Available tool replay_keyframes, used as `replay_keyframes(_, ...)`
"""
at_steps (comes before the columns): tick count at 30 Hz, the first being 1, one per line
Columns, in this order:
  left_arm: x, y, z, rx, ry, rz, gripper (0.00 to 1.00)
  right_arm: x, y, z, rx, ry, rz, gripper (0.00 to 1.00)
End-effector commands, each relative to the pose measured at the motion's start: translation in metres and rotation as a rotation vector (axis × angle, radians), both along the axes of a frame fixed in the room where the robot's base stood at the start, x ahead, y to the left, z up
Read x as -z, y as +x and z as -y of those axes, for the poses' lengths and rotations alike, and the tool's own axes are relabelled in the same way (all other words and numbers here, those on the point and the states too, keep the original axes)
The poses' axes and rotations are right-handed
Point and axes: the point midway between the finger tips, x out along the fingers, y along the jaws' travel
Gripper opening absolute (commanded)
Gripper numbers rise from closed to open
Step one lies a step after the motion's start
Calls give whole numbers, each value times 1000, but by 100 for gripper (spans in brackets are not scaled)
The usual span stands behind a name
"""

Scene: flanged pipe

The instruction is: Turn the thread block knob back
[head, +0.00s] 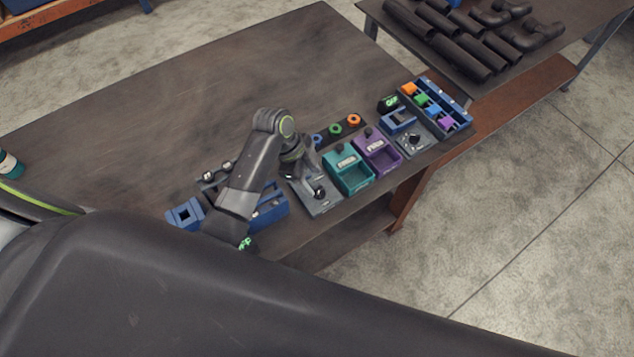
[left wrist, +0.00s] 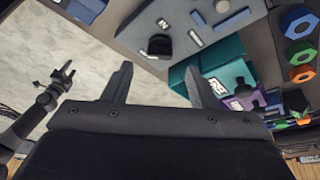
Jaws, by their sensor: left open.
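A grey plate with a black knob (head: 318,190) sits near the front edge of the workbench, left of the teal bin. I take it for the thread block, but its labels are too small to read. My left gripper (head: 303,172) is just above and behind this plate, partly hidden by its own wrist. In the left wrist view, my left gripper (left wrist: 158,82) is open and empty, its two fingers apart. The black knob (left wrist: 159,45) shows beyond the fingertips, not between them. An arm at the left of that view, apparently my right one, ends in a small gripper (left wrist: 64,73); its jaws are unclear.
A teal bin (head: 350,182) and a purple bin (head: 379,160) stand right of the plate. Another grey plate with a knob (head: 415,140) lies beyond them. Blue fixtures (head: 185,214) stand at left. Coloured rings (head: 354,121) lie behind. The back of the bench (head: 180,90) is clear.

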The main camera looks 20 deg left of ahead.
Motion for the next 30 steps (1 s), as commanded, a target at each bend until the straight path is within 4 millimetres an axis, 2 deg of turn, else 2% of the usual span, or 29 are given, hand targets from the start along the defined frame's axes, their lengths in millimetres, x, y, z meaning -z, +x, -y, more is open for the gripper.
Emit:
replay_keyframes(4, 20, 0, 9, 0, 0, -3, 53, -5, 1, -8, 3, 9, 1, 53)
replay_keyframes(9, 35, 1, 14, 0, 0, -1, 53, -7, -12, -8, 6, 11, -17, 53)
replay_keyframes(13, 40, 1, 17, 0, 0, 0, 53, -7, -20, -7, 9, 9, -29, 53)
replay_keyframes(22, 42, 1, 17, 0, 1, 1, 53, -7, -18, -1, 6, 2, -29, 53)
replay_keyframes(30, 41, 1, 17, 0, 1, 1, 17, -8, -14, 1, 3, -1, -23, 53)
